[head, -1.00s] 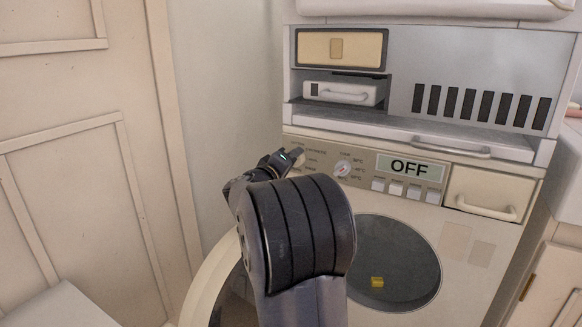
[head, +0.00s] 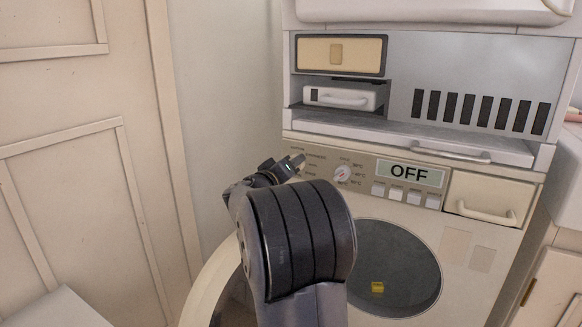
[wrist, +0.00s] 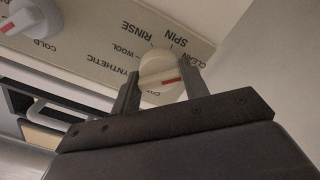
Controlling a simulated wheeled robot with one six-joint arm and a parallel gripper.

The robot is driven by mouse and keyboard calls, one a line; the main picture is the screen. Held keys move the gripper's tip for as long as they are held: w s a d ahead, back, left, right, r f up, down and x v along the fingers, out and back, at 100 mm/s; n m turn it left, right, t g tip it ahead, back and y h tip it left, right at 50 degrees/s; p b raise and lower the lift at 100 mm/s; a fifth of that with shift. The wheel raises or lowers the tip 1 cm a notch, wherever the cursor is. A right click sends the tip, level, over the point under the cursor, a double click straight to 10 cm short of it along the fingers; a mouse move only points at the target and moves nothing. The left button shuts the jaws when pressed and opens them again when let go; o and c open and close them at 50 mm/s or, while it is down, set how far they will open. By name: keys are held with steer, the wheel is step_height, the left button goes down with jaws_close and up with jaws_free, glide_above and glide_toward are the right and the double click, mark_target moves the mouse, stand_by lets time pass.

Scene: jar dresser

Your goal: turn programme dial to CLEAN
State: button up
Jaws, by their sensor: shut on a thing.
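The programme dial (wrist: 158,70) is a round cream knob with a red mark, seen up close in the wrist view. My gripper (head: 292,164) is at the left end of the control panel in the head view and hides the dial there. In the wrist view its two dark fingers (wrist: 160,76) are shut on the dial, one on each side. The red mark points right, towards the right finger, near the CLEAN label (wrist: 187,57). The finger partly covers that area, so exact alignment is hard to tell. SPIN, RINSE, WOOL and SYNTHETIC are printed around it.
A second dial (head: 342,173) with temperature marks sits to the right, also in the wrist view (wrist: 30,18). The display (head: 409,173) reads OFF above several buttons (head: 396,194). A drawer (head: 489,198) is at the right. A wall is close on the left.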

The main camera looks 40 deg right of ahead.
steer(key=o, duration=1)
steer(key=shift+c, duration=0.2)
steer(key=p+v, duration=0.2)
steer(key=v, duration=0.8)
steer(key=shift+s+a+f, duration=0.1)
steer(key=shift+s+a, duration=0.05)
steer(key=shift+a, duration=0.2)
steer(key=b+x, duration=0.2)
steer(key=x, duration=0.9)
steer(key=shift+a, duration=0.1)
